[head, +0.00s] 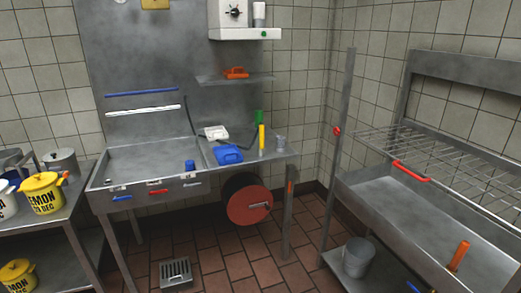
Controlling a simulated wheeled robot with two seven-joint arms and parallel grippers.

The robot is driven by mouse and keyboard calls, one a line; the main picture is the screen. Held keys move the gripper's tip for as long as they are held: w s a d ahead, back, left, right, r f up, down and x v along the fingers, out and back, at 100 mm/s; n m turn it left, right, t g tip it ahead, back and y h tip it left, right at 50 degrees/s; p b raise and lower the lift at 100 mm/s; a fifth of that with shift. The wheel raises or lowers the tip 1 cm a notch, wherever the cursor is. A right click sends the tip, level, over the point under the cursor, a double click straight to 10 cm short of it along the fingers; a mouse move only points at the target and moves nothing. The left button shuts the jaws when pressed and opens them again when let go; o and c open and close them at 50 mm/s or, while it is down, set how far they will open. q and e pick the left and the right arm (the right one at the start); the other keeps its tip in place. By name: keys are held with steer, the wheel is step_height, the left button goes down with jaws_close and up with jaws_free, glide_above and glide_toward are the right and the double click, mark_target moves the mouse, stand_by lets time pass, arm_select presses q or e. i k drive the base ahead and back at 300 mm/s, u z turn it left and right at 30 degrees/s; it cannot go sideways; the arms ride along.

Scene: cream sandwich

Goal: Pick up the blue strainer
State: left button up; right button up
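No thing is plainly a strainer from this distance. A blue, tray-like object (229,154) lies on the right part of the steel counter (150,158) against the back wall. A smaller blue, cup-like object (190,166) stands near the counter's front edge, to its left. I cannot tell which of the two is the strainer. Neither of my grippers shows in the head view, and nothing is seen touching either blue object.
A white container (215,132) and a yellow upright object (262,139) stand near the blue tray-like object. A red reel (249,198) is under the counter. Yellow buckets (44,192) are at left, a steel sink (430,210) at right. The tiled floor (215,255) between is mostly clear.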

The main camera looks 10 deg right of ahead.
mark_target(190, 164)
steer(key=u, duration=0.35)
steer(key=i, duration=0.7)
steer(key=u, duration=0.5)
steer(key=i, duration=1.75)
steer(key=z, duration=0.4)
